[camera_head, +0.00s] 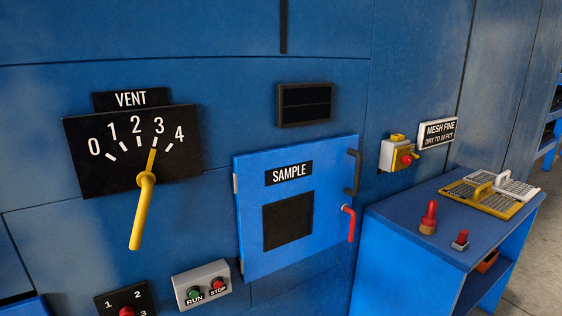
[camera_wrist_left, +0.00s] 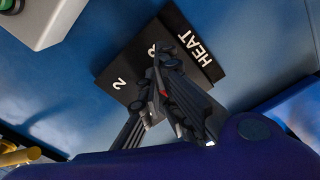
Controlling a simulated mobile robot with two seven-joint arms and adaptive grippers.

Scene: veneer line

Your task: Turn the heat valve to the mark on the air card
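The heat valve's black plate (camera_head: 140,296) is cut off at the bottom left of the head view, showing 1, 2, 3 and the top of a red knob (camera_head: 126,312). In the left wrist view, the plate (camera_wrist_left: 113,75) shows a 2 and the label HEAT (camera_wrist_left: 201,48). My left gripper (camera_wrist_left: 165,75) covers much of the plate there. A bit of red shows between its dark parts; whether it grips the knob is unclear. The knob's setting is hidden. No card reading AIR is in view. My right gripper is in neither view.
A VENT dial (camera_head: 84,172) has a yellow lever (camera_head: 141,215) pointing near 3. A RUN/STOP box (camera_head: 202,284) is right of the heat plate. A SAMPLE door (camera_head: 255,225) is shut.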

